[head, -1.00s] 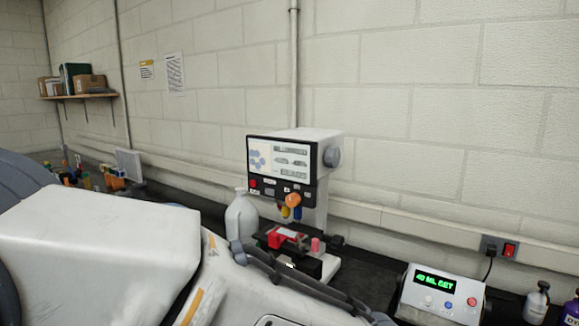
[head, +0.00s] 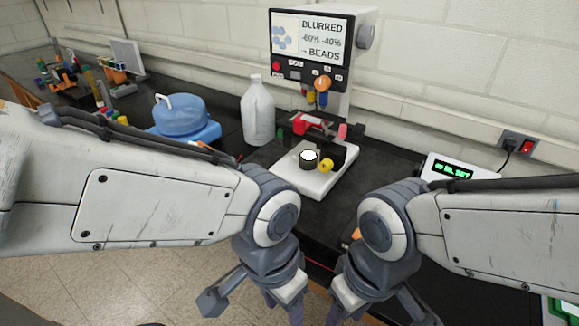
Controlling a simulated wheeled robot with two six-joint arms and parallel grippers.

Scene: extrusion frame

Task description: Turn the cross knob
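A microscope-like device (head: 308,60) with a screen reading "BLURRED -60% -40% BEADS" stands at the back. A round grey knob (head: 366,36) is on its right side, and a small yellow knob (head: 326,165) is on the white base (head: 325,181) by a dark-rimmed lit disc (head: 309,156). I cannot tell which knob is the cross knob. My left gripper (head: 268,302) and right gripper (head: 365,304) are at the bottom edge, short of the device and apart from both knobs. Their fingertips are cut off, so their opening is unclear.
A white bottle (head: 257,112) stands left of the device, with a blue lidded container (head: 180,114) further left. A control box with a green display (head: 452,170) is at right. Black bench top (head: 386,165) is free right of the base.

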